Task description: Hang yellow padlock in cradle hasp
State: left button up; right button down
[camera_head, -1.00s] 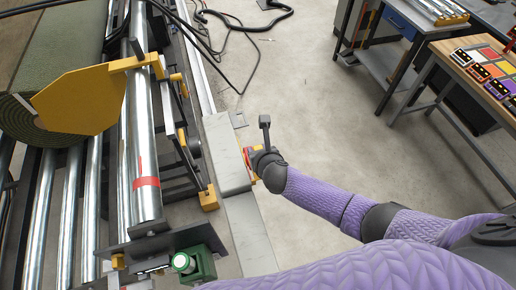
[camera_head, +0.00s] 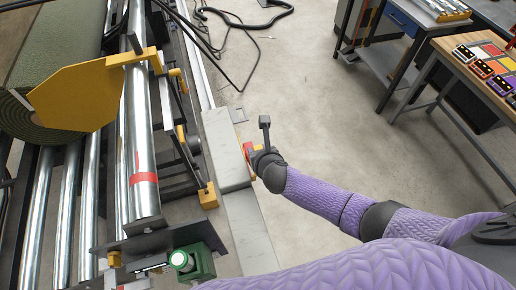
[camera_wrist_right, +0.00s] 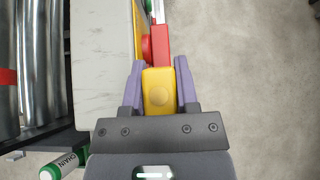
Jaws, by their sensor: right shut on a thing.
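The yellow padlock (camera_wrist_right: 159,92) is between the two purple fingers of my right gripper (camera_wrist_right: 160,88), which is shut on it. A red part (camera_wrist_right: 160,42) with a round red knob lies just beyond the padlock, beside a thin yellow strip on the beam's edge. I cannot tell whether this is the cradle hasp, nor whether the padlock touches it; the shackle is not clearly visible. In the head view my right gripper (camera_head: 252,157) is at the right side of the pale beam, with the red part (camera_head: 248,148) at its tip. My left gripper is not in view.
The pale beam (camera_head: 225,150) runs along the roller machine. A turf roll (camera_head: 50,90) with a yellow end plate (camera_head: 75,98) lies at left. A green cylinder (camera_head: 180,260) is at the near end. Workbenches (camera_head: 480,75) stand at right; the floor between is open.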

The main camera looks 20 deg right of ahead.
jog(key=shift+f+b, duration=0.85)
jog(key=shift+f, duration=0.15)
jog(key=shift+c, duration=1.4)
grip_release()
jog(key=p+v, duration=0.3)
jog(key=v, duration=0.7)
jog(key=shift+p, duration=0.3)
